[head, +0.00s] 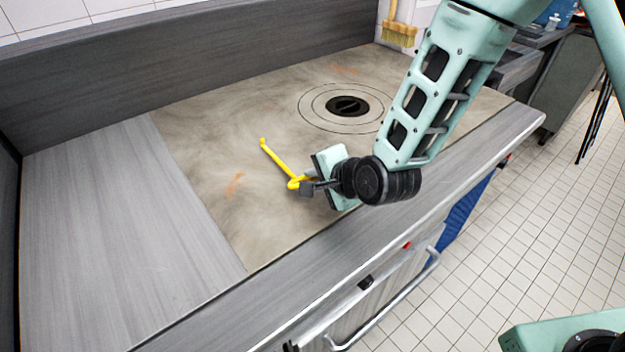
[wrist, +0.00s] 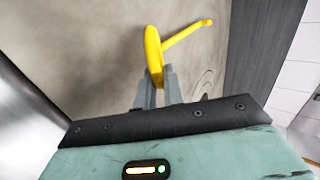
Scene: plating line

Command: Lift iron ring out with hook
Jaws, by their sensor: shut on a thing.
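A yellow hook (head: 276,158) is held in my gripper (head: 308,183) over the front part of the beige plate. It also shows in the wrist view (wrist: 154,52), where the gripper fingers (wrist: 156,88) are shut on its thicker end. Its thin arm reaches away toward the back left in the head view and ends in a small bent tip. The concentric iron rings (head: 316,106) lie flat in the plate, behind and to the right of the hook and apart from it. A dark round centre (head: 347,106) sits inside them. My arm partly covers the rings' right edge.
The beige plate (head: 215,150) is otherwise bare apart from orange marks. A grey worktop (head: 110,240) lies at left, with a raised back wall (head: 180,55). A brush (head: 398,32) hangs at the back. A rail (head: 385,315) runs along the front.

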